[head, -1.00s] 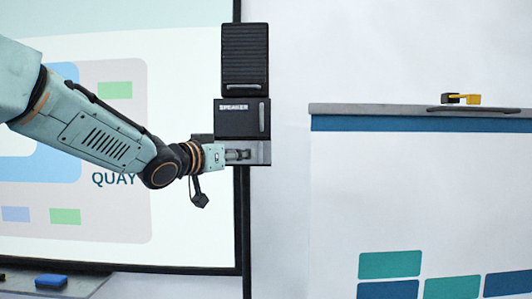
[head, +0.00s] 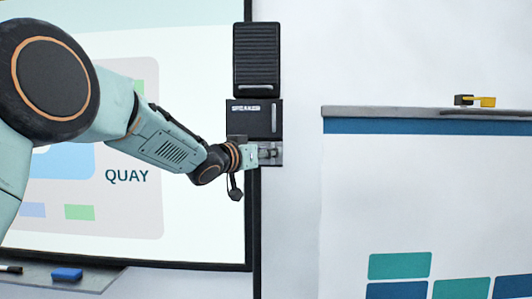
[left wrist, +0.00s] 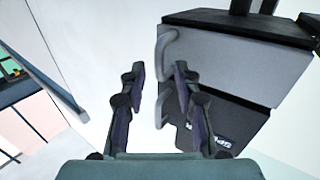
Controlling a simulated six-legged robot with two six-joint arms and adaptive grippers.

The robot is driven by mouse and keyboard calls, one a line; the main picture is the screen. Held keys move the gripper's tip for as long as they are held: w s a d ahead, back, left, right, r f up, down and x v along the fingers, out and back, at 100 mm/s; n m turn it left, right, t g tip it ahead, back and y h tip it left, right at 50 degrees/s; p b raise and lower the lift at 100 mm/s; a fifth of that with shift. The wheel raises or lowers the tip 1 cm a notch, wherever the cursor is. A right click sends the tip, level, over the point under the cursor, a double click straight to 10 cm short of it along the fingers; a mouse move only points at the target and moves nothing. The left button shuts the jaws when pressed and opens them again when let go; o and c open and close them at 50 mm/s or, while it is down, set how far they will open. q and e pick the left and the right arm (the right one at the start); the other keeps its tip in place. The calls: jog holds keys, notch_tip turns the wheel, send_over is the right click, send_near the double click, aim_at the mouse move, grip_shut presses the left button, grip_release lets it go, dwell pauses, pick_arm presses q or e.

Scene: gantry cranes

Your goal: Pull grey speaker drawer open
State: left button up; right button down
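The grey speaker drawer (head: 279,146) is at the bottom of a stack on the wall, under a black box lettered SPEAKER (head: 254,119). In the left wrist view the picture is rolled over, so the grey drawer (left wrist: 235,65) shows above the black box (left wrist: 225,125). Its handle (left wrist: 166,45) is a light bar on the left of its face. My left gripper (head: 268,153) is in front of the grey drawer. In the left wrist view the gripper (left wrist: 160,75) is open and empty, with the handle just beyond and between its fingertips. My right gripper is not in view.
A black ribbed speaker (head: 257,58) sits at the top of the stack. A projection screen (head: 200,225) is behind my left arm. To the right, a white board has a grey ledge (head: 400,112) carrying a black and yellow item (head: 475,100). The wall between is bare.

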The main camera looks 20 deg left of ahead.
pick_arm(q)
jog(key=shift+w+d, duration=0.25)
jog(key=shift+d, duration=0.15)
jog(key=c, duration=0.3)
jog(key=shift+a+f, duration=0.15)
jog(key=shift+a, duration=0.2)
jog(key=c, duration=0.3)
jog(key=shift+d, duration=0.15)
grip_shut()
